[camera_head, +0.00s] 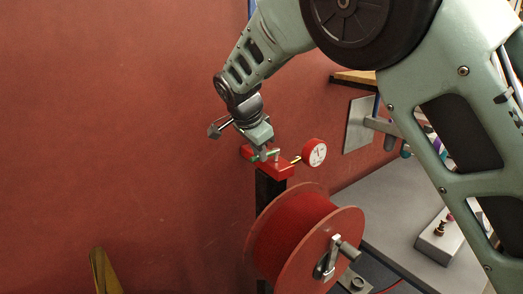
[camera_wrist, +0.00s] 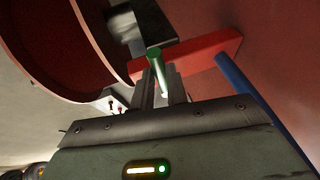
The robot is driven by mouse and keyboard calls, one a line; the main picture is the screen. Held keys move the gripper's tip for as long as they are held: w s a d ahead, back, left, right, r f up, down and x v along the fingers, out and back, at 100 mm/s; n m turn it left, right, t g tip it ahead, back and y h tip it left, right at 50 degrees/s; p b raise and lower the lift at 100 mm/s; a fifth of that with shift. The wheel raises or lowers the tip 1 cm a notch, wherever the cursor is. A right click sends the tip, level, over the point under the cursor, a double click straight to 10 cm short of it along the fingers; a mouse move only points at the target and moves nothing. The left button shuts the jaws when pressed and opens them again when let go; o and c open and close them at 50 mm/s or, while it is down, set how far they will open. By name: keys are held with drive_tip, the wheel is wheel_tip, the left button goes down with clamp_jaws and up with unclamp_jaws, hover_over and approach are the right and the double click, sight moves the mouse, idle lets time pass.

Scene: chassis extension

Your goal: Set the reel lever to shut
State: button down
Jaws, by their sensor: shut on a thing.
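The reel (camera_head: 310,240) is a big red drum with a grey crank on its front; its flange also shows in the wrist view (camera_wrist: 60,45). Above it, a red valve block (camera_head: 275,167) sits on a dark post and appears as a red bar in the wrist view (camera_wrist: 205,55). The reel lever has a green handle (camera_wrist: 154,58) that stands out from this block. My gripper (camera_head: 262,154) is at the block from above, its fingers shut on the green handle. In the wrist view the fingers (camera_wrist: 162,85) flank the handle. The lever's pivot is mostly hidden.
A round gauge (camera_head: 315,152) with a white face and red rim sits just right of the block. A grey bench (camera_head: 415,205) with a small switch box (camera_head: 440,235) stands to the right. The red wall is close behind. A blue pipe (camera_wrist: 255,95) runs beside the block.

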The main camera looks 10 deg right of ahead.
drive_tip(key=shift+w+a+m, duration=0.1)
drive_tip(key=shift+w+m, duration=0.05)
drive_tip(key=shift+m, duration=0.15)
drive_tip(key=c, duration=1.4)
unclamp_jaws()
drive_tip(key=b+v, duration=0.4)
drive_tip(key=v, duration=1.3)
drive_tip(key=shift+a+r, duration=0.2)
drive_tip(key=shift+r, duration=0.05)
